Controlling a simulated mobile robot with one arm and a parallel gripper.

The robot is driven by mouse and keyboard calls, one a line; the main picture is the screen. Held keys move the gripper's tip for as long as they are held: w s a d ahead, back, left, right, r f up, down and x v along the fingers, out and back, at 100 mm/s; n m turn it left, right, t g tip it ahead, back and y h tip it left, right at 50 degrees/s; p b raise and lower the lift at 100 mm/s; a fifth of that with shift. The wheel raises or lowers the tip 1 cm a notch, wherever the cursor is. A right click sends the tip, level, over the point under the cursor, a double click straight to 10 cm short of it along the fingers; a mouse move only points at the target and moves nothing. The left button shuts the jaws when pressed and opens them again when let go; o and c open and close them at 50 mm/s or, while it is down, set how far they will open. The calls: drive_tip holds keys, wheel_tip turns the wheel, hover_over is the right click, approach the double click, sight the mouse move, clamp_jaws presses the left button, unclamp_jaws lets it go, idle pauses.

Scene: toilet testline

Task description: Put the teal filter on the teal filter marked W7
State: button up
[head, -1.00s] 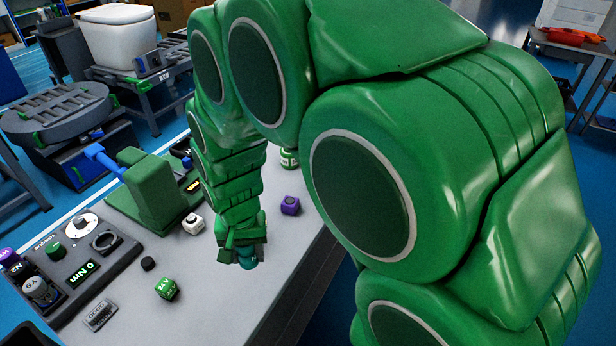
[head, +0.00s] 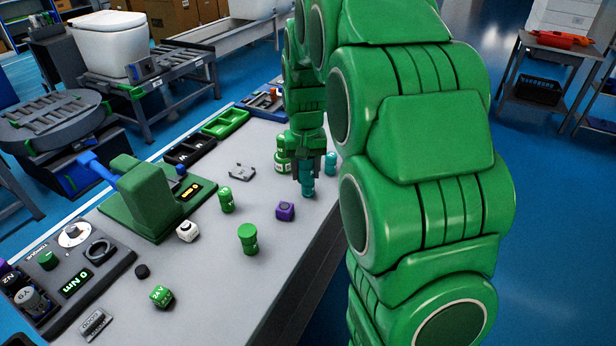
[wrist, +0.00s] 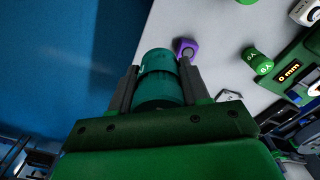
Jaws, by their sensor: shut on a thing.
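My gripper (head: 304,172) is shut on a teal filter (head: 308,191), whose lower end shows below the fingers in the head view. In the wrist view the held teal filter (wrist: 160,75) is a cylinder with a dark ring, gripped between both fingers. A second teal filter (head: 331,162) stands upright just right of and behind my gripper, close to the right table edge. I cannot read a W7 mark on either one. I cannot tell whether the held filter touches the table.
A green-and-white jar (head: 282,162) stands close left of my gripper. A green press (head: 150,195) and a torque panel (head: 75,270) are at the left. The table's right edge is close.

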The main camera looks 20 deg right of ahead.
drive_tip(key=w+d+f, duration=0.1)
drive_tip(key=w+f, duration=0.1)
drive_tip(key=w, duration=0.2)
drive_tip(key=w+d+f, duration=0.2)
drive_tip(key=w+f, duration=0.1)
drive_tip(key=w, duration=0.2)
drive_tip(key=w+d+f, duration=0.2)
drive_tip(key=w, duration=0.2)
drive_tip(key=shift+w+d+f, duration=0.15)
drive_tip(key=shift+w+f, duration=0.2)
drive_tip(key=shift+w+d+f, duration=0.1)
drive_tip(key=shift+w+f, duration=0.3)
drive_tip(key=shift+w, duration=0.1)
drive_tip(key=shift+w+f, duration=0.25)
drive_tip(key=shift+f, duration=1.65)
drive_tip(key=o, duration=1.1)
